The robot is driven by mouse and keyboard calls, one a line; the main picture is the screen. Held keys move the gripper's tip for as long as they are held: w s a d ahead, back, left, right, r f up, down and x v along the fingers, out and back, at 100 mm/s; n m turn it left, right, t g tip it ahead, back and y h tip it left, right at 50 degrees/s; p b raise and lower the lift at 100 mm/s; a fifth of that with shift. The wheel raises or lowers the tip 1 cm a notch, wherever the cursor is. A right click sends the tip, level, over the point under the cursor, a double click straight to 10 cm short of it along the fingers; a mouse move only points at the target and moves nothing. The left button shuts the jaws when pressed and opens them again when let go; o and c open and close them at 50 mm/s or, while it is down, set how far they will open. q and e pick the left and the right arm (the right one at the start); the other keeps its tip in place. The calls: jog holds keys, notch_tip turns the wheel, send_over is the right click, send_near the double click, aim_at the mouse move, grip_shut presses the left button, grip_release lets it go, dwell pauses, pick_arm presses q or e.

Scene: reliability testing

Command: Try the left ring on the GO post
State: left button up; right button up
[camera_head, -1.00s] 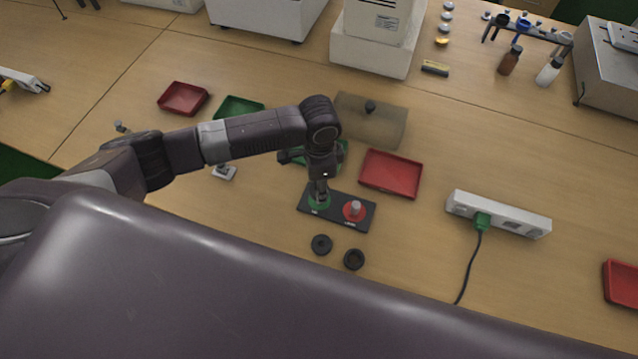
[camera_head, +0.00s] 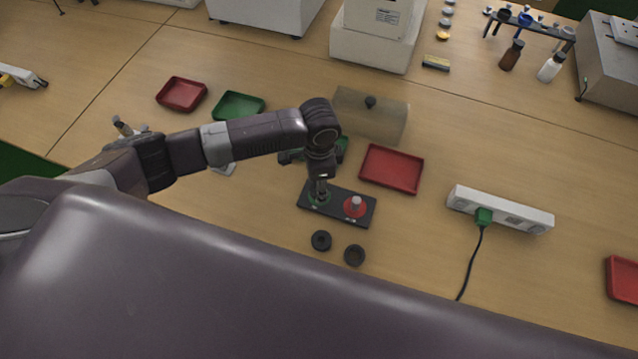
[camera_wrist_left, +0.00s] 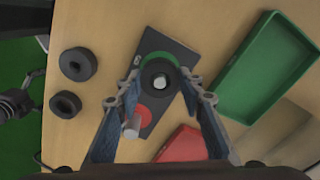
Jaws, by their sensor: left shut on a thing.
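A dark gauge plate (camera_head: 338,217) lies on the bench with a green disc (camera_wrist_left: 177,62) and a red disc (camera_head: 348,212). A pale post (camera_head: 356,203) stands on the red disc. My left gripper (camera_head: 319,193) points down over the green end. In the left wrist view my left gripper (camera_wrist_left: 162,84) is shut on a black ring (camera_wrist_left: 160,68). The pale top of the green end's post (camera_wrist_left: 159,83) shows through the ring's hole. I cannot tell how far down the post the ring sits. Two other black rings (camera_head: 321,241) (camera_head: 354,255) lie in front of the plate.
A red tray (camera_head: 391,169) lies just behind the plate's right end. A green tray (camera_wrist_left: 262,70) is close behind the gripper. A power strip (camera_head: 500,210) with a cable is at right. Bench between strip and plate is clear.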

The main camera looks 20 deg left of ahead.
pick_arm(q)
jog(key=shift+f, duration=0.45)
jog(key=shift+r, duration=0.1)
dwell(0.4)
jog(key=shift+r+p, duration=3.25)
jog(key=shift+p, duration=0.45)
